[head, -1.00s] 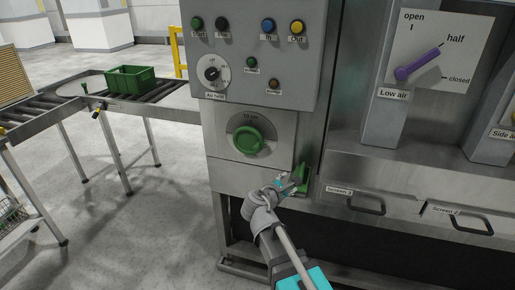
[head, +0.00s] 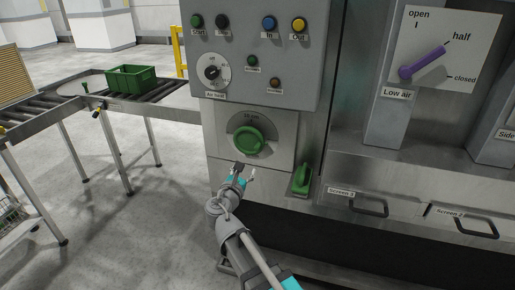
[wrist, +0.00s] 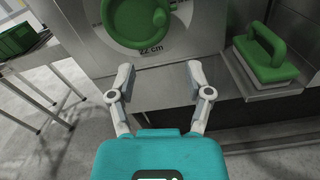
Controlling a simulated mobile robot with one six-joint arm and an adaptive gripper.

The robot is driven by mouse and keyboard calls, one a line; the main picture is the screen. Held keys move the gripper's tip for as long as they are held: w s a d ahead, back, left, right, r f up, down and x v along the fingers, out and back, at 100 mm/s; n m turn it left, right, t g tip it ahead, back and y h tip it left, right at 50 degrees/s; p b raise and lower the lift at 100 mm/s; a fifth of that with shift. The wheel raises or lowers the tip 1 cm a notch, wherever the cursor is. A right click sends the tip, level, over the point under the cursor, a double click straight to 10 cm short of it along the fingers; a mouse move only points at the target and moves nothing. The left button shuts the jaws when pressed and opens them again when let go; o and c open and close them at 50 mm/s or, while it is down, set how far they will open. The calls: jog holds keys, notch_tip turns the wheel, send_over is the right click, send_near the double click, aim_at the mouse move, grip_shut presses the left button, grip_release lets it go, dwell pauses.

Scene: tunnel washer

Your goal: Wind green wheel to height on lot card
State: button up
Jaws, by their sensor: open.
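The green wheel (head: 248,140) is a round knob on a grey dial plate on the machine's front. It also shows at the top of the wrist view (wrist: 138,20), with "22 cm" printed below it. My gripper (head: 246,171) is open and empty, just below the wheel and apart from it. In the wrist view its two fingers (wrist: 160,80) are spread, pointing toward the wheel. I cannot make out a lot card in these views.
A green-handled block (head: 302,180) sits on a small ledge right of my gripper. Screen drawers (head: 368,207) with handles lie further right. A purple lever (head: 421,62) points toward half. A control panel (head: 254,50) is above. A green crate (head: 131,79) stands on the roller conveyor at left.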

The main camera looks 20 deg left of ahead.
aim_at(256, 150)
jog(key=w, duration=1.3)
jog(key=shift+w, duration=0.35)
jog(key=shift+c, duration=0.2)
grip_shut()
